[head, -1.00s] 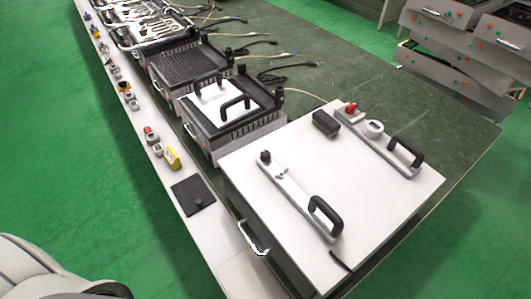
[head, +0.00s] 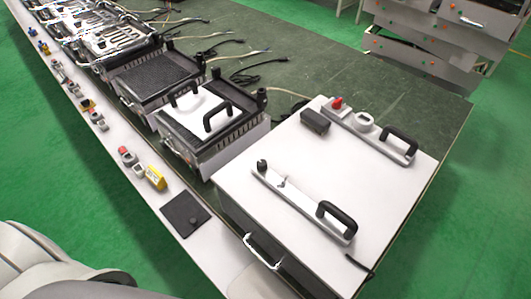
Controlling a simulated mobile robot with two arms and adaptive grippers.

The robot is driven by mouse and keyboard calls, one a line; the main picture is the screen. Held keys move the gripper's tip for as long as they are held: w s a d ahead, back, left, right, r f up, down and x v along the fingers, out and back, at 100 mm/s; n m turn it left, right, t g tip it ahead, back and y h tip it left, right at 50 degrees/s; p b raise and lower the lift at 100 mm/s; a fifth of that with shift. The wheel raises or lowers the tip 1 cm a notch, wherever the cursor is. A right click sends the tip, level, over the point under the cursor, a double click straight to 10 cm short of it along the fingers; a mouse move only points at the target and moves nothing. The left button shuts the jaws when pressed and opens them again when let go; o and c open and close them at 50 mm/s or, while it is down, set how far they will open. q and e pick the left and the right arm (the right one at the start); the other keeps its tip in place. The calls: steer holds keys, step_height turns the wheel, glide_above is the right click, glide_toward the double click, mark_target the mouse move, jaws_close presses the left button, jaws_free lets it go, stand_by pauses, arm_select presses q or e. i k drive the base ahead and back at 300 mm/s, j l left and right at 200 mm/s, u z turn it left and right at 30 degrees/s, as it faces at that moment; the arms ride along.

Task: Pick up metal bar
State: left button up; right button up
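Two long pale bars lie on top of the large white box at the right. The nearer bar (head: 290,203) has a black knob at its far left end and a black loop handle (head: 337,220) at its near right end. The farther bar (head: 381,139) carries a red knob, a round pale piece and another black handle (head: 399,145). I cannot tell which of them is the metal bar, or whether they are metal. Neither of my grippers shows; only pale and dark parts of my own body are at the lower left.
The white box (head: 330,170) stands on a dark green table (head: 300,65) beside a row of grill-like units (head: 210,107). A light ledge along the left holds a black plate (head: 185,213), a yellow block (head: 155,178) and small switches. A loose black block (head: 315,122) lies on the box.

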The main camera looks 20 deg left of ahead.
mark_target(330, 218)
steer(key=j+z, duration=0.4)
steer(key=j, duration=0.25)
steer(key=k+j+z, duration=0.1)
steer(key=j+z, duration=0.35)
steer(key=j, duration=0.2)
